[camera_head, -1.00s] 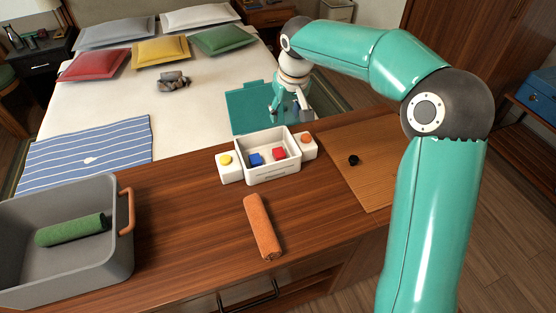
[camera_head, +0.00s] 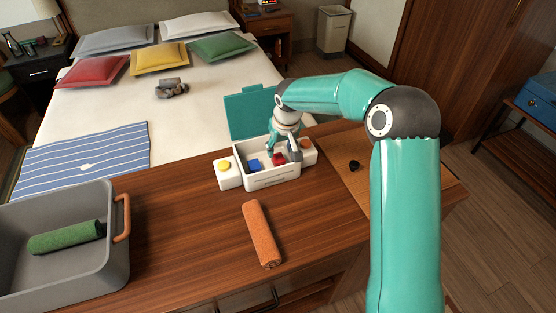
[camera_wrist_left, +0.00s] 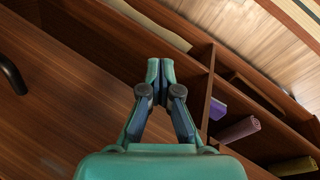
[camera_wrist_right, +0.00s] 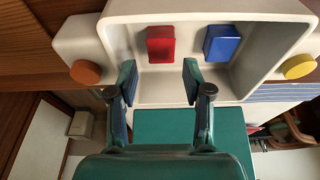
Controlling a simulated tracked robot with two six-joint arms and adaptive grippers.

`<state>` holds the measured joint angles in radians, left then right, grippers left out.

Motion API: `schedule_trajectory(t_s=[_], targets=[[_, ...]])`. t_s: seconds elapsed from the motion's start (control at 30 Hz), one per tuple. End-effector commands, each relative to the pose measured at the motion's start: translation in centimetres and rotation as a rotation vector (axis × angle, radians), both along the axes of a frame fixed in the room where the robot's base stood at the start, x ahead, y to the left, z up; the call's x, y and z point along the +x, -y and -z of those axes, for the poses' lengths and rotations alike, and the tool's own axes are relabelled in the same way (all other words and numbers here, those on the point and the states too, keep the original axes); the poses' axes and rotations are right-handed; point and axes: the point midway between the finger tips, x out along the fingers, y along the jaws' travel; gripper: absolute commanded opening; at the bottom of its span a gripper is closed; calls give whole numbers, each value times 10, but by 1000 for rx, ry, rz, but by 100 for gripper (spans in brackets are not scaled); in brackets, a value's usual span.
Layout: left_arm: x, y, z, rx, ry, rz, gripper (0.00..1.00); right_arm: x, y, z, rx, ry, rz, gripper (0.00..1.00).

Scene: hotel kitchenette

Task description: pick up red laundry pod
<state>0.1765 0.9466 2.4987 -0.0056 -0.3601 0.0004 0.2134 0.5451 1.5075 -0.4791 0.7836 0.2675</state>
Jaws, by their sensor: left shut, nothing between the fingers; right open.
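The red laundry pod (camera_head: 278,160) lies in the white box (camera_head: 268,183), to the right of a blue pod (camera_head: 254,164). In the right wrist view the red pod (camera_wrist_right: 161,44) lies just beyond the fingertips, roughly centred between them, with the blue pod (camera_wrist_right: 222,43) beside it. My right gripper (camera_wrist_right: 160,76) is open and empty, reaching down at the box; in the head view it (camera_head: 283,151) is close to the red pod and partly covers it. My left gripper (camera_wrist_left: 160,72) is shut and empty, seen only in its wrist view, near the wooden furniture.
The box's teal lid (camera_head: 250,114) stands open behind it. A yellow button (camera_head: 223,166) and an orange button (camera_head: 306,144) flank the box. An orange rolled towel (camera_head: 262,234) lies in front; a grey basket (camera_head: 118,250) stands left.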

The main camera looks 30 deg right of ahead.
Motion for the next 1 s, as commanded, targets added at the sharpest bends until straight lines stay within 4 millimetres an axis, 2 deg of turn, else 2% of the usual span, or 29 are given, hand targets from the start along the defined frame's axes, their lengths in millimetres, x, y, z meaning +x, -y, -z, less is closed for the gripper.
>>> schedule_trajectory(t_s=[0.4, 0.67, 0.9, 1.0], targets=[[0, 0, -13, 0, 0, 0, 0, 9, 1, 47, 0, -4, 0, 50], [0, 0, -12, 0, 0, 0, 0, 11, 1, 51, 0, -1, 1, 50], [0, 0, -12, 0, 0, 0, 0, 11, 1, 51, 0, -1, 0, 15], [0, 0, -12, 0, 0, 0, 0, 11, 1, 51, 0, -1, 0, 15]])
